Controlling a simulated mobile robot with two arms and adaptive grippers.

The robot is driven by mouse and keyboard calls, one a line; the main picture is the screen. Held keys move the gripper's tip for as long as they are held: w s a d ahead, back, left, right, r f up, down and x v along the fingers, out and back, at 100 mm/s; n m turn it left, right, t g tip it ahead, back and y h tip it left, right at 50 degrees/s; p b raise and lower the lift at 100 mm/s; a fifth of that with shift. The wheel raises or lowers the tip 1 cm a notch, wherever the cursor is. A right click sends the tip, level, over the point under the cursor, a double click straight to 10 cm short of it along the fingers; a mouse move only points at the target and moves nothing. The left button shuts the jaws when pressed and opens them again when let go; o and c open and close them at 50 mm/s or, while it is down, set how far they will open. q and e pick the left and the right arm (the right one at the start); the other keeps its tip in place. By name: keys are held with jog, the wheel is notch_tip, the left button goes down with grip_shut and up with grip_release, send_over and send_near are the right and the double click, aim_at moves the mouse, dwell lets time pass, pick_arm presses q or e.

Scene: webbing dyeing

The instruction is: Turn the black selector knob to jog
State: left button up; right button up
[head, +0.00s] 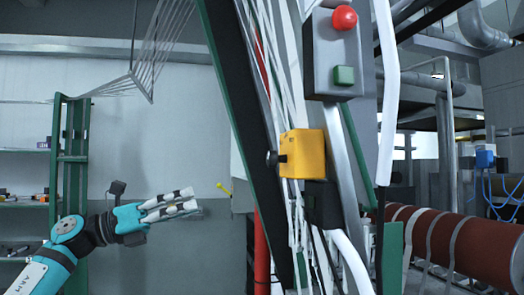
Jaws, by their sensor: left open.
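The black selector knob (271,158) sticks out to the left from a yellow box (303,153). The box is mounted on the machine frame near the middle of the head view. The knob is seen from the side, so its marked position cannot be read. My left gripper (195,199) comes in from the left, below and left of the knob. Its fingers point right, open, with nothing seen between them. It is apart from the knob. My right gripper is not in view.
A grey control box with a red button (344,18) and a green button (344,75) hangs above the yellow box. A black box (322,205) sits below it. White webbing strands and a slanted green frame (229,85) stand close by. A red roller (460,246) lies at right.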

aim_at(268, 160)
pick_arm(q)
jog(key=s+a+r+m+g+y, duration=0.1)
jog(key=s+r+m+g+y, duration=0.15)
jog(key=s+r+m, duration=0.45)
jog(key=shift+n+t, duration=0.35)
jog(key=shift+n, duration=0.45)
jog(key=p+x, duration=0.2)
jog(key=x, duration=0.3)
jog(key=r+p+x, duration=0.1)
jog(key=x, duration=0.4)
jog(key=s+r+p+x, duration=0.1)
jog(key=p+x, duration=0.1)
jog(key=x, duration=0.4)
jog(key=shift+s+d+r+p, duration=0.1)
jog(key=shift+r+p, duration=0.1)
jog(key=shift+p, duration=0.1)
jog(key=shift+d+f, duration=0.1)
jog(key=shift+d, duration=0.45)
